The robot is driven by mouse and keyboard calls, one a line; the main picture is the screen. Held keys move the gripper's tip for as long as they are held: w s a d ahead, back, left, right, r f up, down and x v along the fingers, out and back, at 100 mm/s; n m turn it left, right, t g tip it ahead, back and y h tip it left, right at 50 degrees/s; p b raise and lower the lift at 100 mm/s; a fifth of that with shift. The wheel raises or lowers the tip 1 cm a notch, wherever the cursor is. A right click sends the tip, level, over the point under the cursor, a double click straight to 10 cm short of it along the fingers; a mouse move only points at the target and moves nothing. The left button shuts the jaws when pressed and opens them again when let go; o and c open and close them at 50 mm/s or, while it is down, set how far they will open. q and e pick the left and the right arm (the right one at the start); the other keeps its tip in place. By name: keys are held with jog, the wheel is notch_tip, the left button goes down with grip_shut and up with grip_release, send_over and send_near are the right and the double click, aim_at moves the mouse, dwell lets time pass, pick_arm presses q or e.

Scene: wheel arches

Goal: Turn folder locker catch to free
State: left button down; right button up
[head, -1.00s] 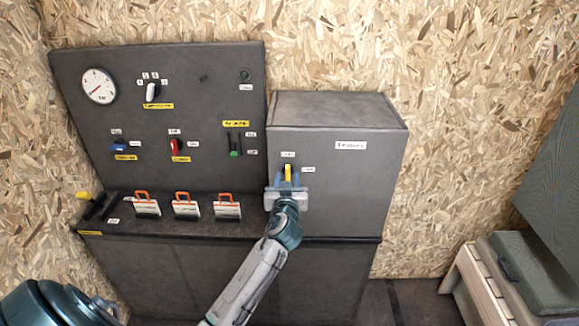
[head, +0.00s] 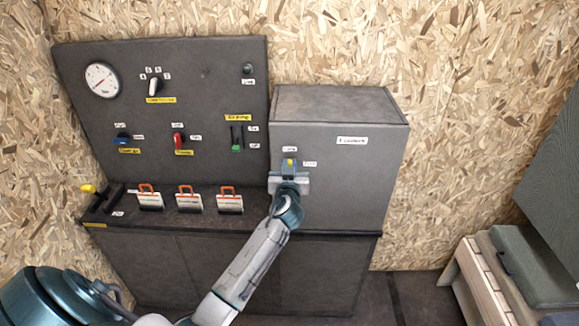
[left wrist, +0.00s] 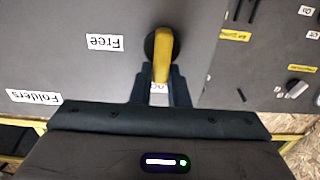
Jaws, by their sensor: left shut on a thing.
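The folder locker (head: 345,180) is the grey box right of the control panel, with a "Folders" label (left wrist: 34,97) in the left wrist view. Its catch is a yellow lever (left wrist: 163,55) on a round black base. In the head view the lever (head: 289,162) points up towards the upper label; the "Free" label (head: 310,164) is to its right. My left gripper (head: 289,170) is shut on the lever, one finger on each side in the left wrist view (left wrist: 161,82). The label between the fingers is mostly hidden. My right gripper is out of view.
The dark panel (head: 215,90) on the left carries a gauge (head: 101,80) and several switches. Orange-handled blocks (head: 190,203) and a yellow-tipped lever (head: 88,188) are on the ledge below. A slatted bench (head: 480,280) stands at right.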

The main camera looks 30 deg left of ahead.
pick_arm(q)
jog(key=shift+d+f+m, duration=0.1)
jog(key=shift+m, duration=0.2)
jog(key=shift+w+d+f+m+b, duration=0.1)
jog(key=shift+w+d+f+m, duration=0.2)
jog(key=shift+m, duration=2.55)
jog(key=shift+w+d+f+m+b, duration=0.15)
jog(key=shift+d+f+m, duration=0.2)
jog(key=shift+m, duration=2.55)
jog(key=shift+w+d+f+m+b, duration=0.15)
jog(key=shift+f+m, duration=0.25)
jog(key=shift+m, duration=2.45)
jog(key=c, duration=1.4)
grip_release()
jog(key=shift+s+d, duration=0.1)
